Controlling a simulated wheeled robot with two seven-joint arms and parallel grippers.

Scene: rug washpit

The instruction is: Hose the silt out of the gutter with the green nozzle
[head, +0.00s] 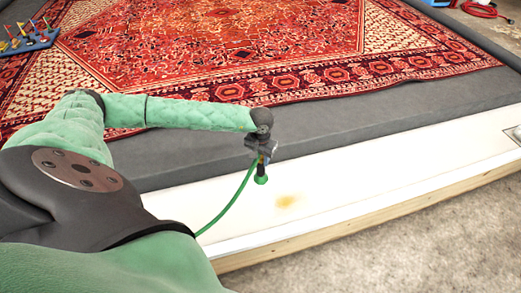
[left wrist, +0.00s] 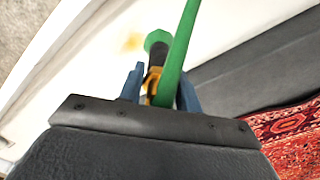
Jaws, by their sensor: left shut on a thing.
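My left gripper (head: 262,158) hangs over the white gutter (head: 380,170) and is shut on the green nozzle (head: 261,180). The nozzle points down, its green head above the gutter. In the left wrist view the nozzle (left wrist: 157,40) has a dark and yellow body between the blue fingers of the left gripper (left wrist: 160,88). A yellowish-brown silt patch (head: 286,202) lies on the gutter floor, just right of the nozzle; it also shows in the left wrist view (left wrist: 132,42). No water is visible. My right gripper is out of view.
A green hose (head: 228,208) curves down left from the nozzle. A red patterned rug (head: 230,50) lies on a grey surface (head: 350,130) behind the gutter. A wooden edge (head: 380,208) fronts it, then concrete floor (head: 440,240). A blue rack (head: 30,44) stands far left.

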